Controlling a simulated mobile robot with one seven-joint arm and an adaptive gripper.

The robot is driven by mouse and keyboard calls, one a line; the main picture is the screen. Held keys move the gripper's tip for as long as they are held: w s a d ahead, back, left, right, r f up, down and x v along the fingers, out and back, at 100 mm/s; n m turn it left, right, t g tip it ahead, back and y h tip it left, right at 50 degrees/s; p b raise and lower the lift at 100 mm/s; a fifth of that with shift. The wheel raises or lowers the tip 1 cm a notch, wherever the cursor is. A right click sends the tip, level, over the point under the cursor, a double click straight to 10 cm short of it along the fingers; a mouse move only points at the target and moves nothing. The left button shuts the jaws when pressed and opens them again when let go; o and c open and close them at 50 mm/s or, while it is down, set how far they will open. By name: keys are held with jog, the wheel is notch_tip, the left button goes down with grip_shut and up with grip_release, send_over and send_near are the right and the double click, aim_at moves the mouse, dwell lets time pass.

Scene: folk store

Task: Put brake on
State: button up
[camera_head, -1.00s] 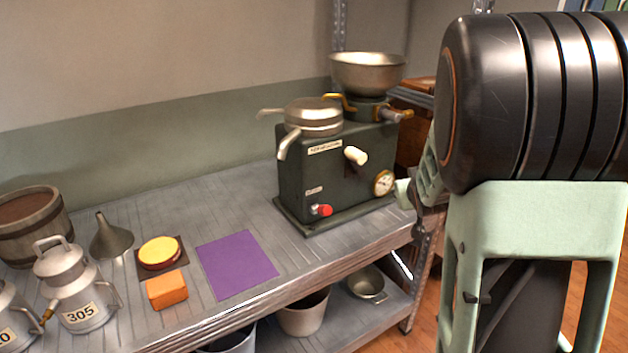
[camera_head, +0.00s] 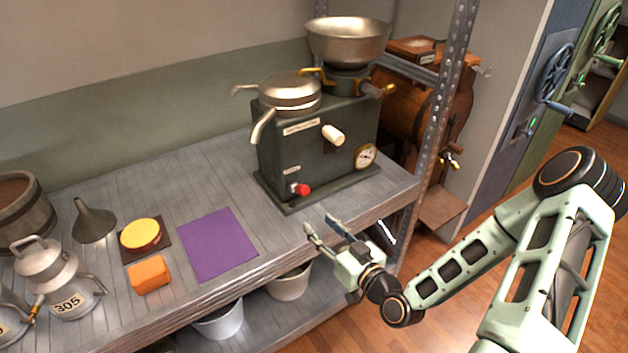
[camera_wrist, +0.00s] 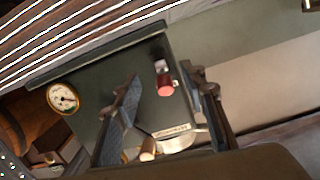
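A dark green separator machine (camera_head: 330,160) stands on the metal shelf. A red knob (camera_head: 301,189) on a short metal stem sits low on its front face. A white handle (camera_head: 333,135) sticks out higher up. Small labels are near both, too small to read, so I cannot tell which part is the brake. My gripper (camera_head: 322,229) is open and empty at the shelf's front edge, in front of and below the knob. In the upside-down wrist view, the red knob (camera_wrist: 165,86) appears between the open fingers (camera_wrist: 167,79), apart from them. The white handle (camera_wrist: 148,149) is partly hidden by a finger.
A round gauge (camera_head: 366,156) is on the machine's right front; a metal bowl (camera_head: 348,40) tops it. A purple mat (camera_head: 217,243), orange block (camera_head: 149,274), yellow cheese (camera_head: 140,234) and milk cans stand left. A metal post (camera_head: 440,120) rises at right.

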aim_at(306, 195)
jog(key=shift+m+t, duration=0.5)
jog(key=shift+t, duration=0.3)
jog(key=w+a+r, duration=0.1)
jog(key=w, duration=0.2)
jog(key=w+a+r, duration=0.1)
jog(key=w+a, duration=0.1)
jog(key=w, duration=0.1)
jog(key=w+a+r, duration=0.1)
jog(key=w+a, duration=0.1)
jog(key=w, duration=0.1)
jog(key=shift+w+r+p, duration=0.3)
jog(key=shift+w+r, duration=0.05)
jog(key=shift+r, duration=0.05)
grip_shut()
